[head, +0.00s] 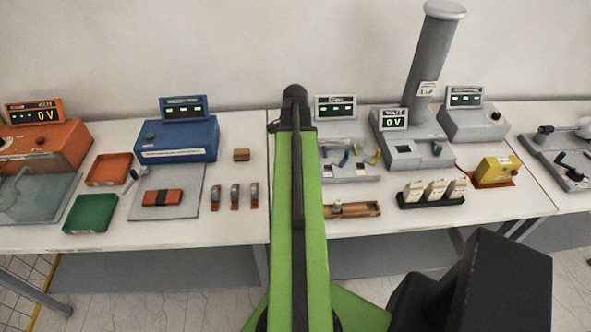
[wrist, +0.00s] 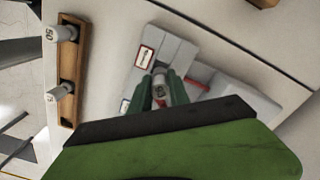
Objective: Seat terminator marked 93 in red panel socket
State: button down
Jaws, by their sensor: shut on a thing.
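A small grey cylindrical terminator (wrist: 159,90) is held between the green fingers of my gripper (wrist: 160,82) in the wrist view. A dark marking shows on its end, too small to read surely. Below it lies a light grey panel unit (wrist: 178,50) with a red-framed label (wrist: 144,57) just left of the fingers. A red strip (wrist: 196,83) shows right of them. No socket opening is visible; the fingers and terminator cover part of the panel, and I cannot tell whether they touch it. In the head view my arm hides my gripper and part of the grey unit (head: 350,172).
A wooden rack (wrist: 70,75) at left in the wrist view holds two more grey terminators, one marked 50 (wrist: 58,33). The rack (head: 362,210) also shows at the table front. A black holder (head: 432,200) and a yellow box (head: 495,171) stand to its right.

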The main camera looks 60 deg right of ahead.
notch_tip(320, 180, down, 4)
jog(key=b, duration=0.4)
jog(key=shift+f, duration=0.25)
jog(key=shift+r, duration=0.25)
jog(key=shift+f, duration=0.2)
jog(key=shift+s+a+f+b, duration=0.3)
jog(key=shift+s+a+b, duration=0.05)
jog(key=shift+b, duration=0.35)
jog(key=c, duration=1.2)
grip_release()
jog(key=shift+a+f, duration=0.1)
jog(key=shift+c, duration=0.2)
jog(key=r+p, duration=1.3)
jog(key=shift+w+d+r+p, duration=0.2)
jog(key=shift+d+r+p, duration=0.05)
jog(key=shift+d+p, duration=0.15)
jog(key=shift+f, duration=0.1)
